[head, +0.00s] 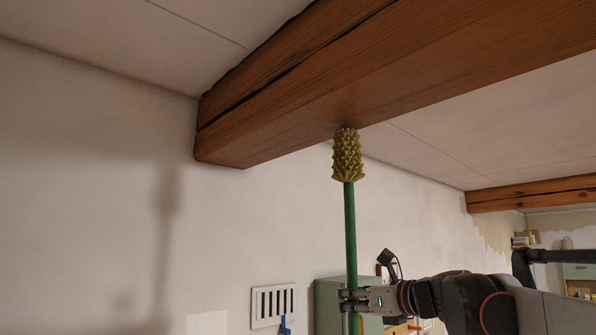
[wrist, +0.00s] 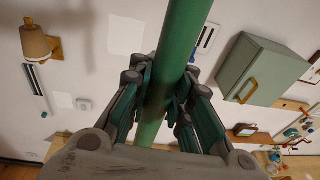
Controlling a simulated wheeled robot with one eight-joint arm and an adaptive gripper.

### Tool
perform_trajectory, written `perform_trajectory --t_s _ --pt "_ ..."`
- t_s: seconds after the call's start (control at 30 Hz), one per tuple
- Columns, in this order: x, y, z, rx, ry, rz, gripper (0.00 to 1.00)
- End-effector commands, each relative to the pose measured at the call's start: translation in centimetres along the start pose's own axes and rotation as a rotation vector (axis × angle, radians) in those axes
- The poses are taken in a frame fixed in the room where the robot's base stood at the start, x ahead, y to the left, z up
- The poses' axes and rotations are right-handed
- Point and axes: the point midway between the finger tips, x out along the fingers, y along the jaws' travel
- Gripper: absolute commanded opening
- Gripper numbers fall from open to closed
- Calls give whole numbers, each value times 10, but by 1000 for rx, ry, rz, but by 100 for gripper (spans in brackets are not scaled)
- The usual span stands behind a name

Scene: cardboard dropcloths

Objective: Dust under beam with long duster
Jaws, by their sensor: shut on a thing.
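The long duster has a yellow-green knobbly head (head: 347,156) and a green pole (head: 351,230). It stands upright with the head up against the underside of the brown wooden beam (head: 290,115), near its lower edge. My gripper (head: 355,299) is shut on the green pole well below the head. In the wrist view the pole (wrist: 180,60) runs up between the fingers of my gripper (wrist: 168,95). The duster head is out of the wrist view, and the pole's lower end is hidden or out of frame.
A white wall with a vent grille (head: 273,306) is behind. A green cabinet (wrist: 262,68) hangs on the wall to the right of the pole in the wrist view, and a wall lamp (wrist: 38,42) is at left. A second beam (head: 530,193) crosses at far right.

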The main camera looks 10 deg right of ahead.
Motion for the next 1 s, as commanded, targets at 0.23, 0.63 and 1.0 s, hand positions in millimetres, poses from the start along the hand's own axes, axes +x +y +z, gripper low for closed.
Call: perform_trajectory --t_s 0.23,0.63,1.0 --pt "0 0 0 0 0 0 0" --pt "0 0 3 0 0 0 0" --pt "-2 0 11 0 0 0 0"
